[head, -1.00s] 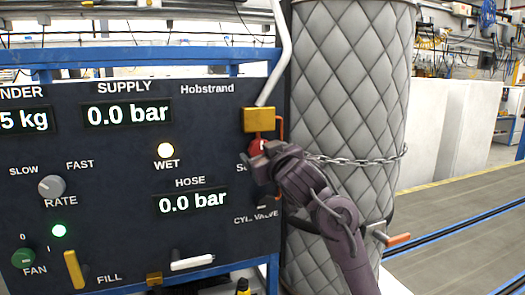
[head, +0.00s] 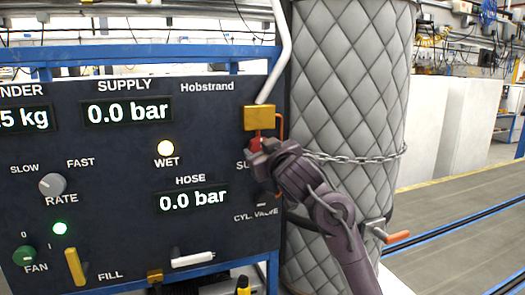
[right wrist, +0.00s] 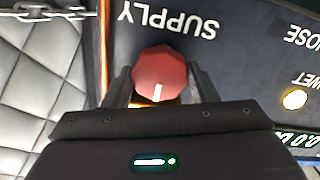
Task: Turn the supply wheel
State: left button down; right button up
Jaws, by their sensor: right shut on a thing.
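The supply wheel (head: 256,143) is a small red knob under a yellow block at the panel's right edge. In the head view my right gripper (head: 257,155) covers most of it. In the right wrist view the red faceted wheel (right wrist: 160,76) sits between the two fingers, with a white mark on its face. My right gripper (right wrist: 161,92) is shut on the wheel. The supply display (head: 127,111) reads 0.0 bar. My left gripper is not in view.
A yellow block (head: 259,117) with a pale pipe is above the wheel. A quilted grey cylinder (head: 345,90) with a chain (head: 355,160) stands just right of the panel. The black cylinder valve knob (head: 262,200) is below. The hose display (head: 192,201) reads 0.0 bar.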

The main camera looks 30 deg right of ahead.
jog(key=shift+n+b, duration=1.4)
jog(key=shift+n, duration=7.3)
jog(key=shift+f+n, duration=0.1)
jog(key=shift+n, duration=0.2)
jog(key=o, duration=0.8)
jog(key=shift+o, duration=0.9)
jog(key=shift+r, duration=0.25)
